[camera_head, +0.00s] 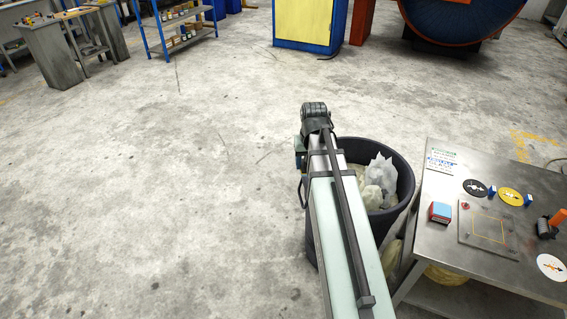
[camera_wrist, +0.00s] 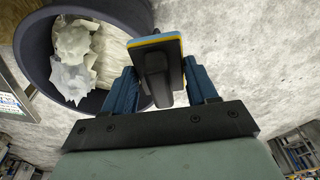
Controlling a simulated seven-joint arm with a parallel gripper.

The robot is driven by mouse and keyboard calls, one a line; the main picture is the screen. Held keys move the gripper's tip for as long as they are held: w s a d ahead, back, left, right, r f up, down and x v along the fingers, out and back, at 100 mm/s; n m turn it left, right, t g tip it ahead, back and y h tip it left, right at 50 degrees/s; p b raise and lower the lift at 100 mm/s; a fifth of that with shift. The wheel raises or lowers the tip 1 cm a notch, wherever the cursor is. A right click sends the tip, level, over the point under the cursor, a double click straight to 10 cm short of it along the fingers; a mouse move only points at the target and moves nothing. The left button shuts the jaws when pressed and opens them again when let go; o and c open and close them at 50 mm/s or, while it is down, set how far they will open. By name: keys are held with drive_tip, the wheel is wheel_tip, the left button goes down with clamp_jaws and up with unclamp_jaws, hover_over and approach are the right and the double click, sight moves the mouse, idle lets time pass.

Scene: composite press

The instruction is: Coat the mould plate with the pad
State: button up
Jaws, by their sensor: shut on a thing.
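The mould plate (camera_head: 488,230) is a flat grey metal square with a yellow square outline, lying on the metal table at the right of the head view. A pad (camera_wrist: 158,48) with a blue face, a yellow edge layer and a dark handle is in the wrist view. My gripper (camera_wrist: 160,84) is shut on its handle, with a blue finger on each side. The pad is well away from the plate, near the rim of a bin. In the head view my arm hides most of the gripper and the pad.
A dark bin (camera_head: 403,175) with pale bags stands between my arm and the table (camera_head: 420,268). Around the plate are a red-and-blue block (camera_head: 440,212), a black disc (camera_head: 474,188), a yellow disc (camera_head: 509,196), a white disc (camera_head: 551,267) and an orange-handled tool (camera_head: 556,218). The floor at left is clear.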

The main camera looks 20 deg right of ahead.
drive_tip(key=s+d+f+m, duration=0.1)
drive_tip(key=s+d, duration=0.1)
drive_tip(key=d, duration=0.4)
drive_tip(key=s+d+m, duration=0.1)
drive_tip(key=s+d, duration=0.2)
drive_tip(key=d, duration=0.3)
drive_tip(key=m+h, duration=0.1)
drive_tip(key=m, duration=0.4)
approach(476, 224)
drive_tip(key=w, duration=0.1)
drive_tip(key=shift+w+d+r+n+g, duration=0.15)
drive_tip(key=shift+d+r+n+g, duration=0.15)
drive_tip(key=shift+n, duration=0.3)
drive_tip(key=shift+f, duration=0.1)
drive_tip(key=shift+f, duration=2.75)
drive_tip(key=shift+f, duration=0.6)
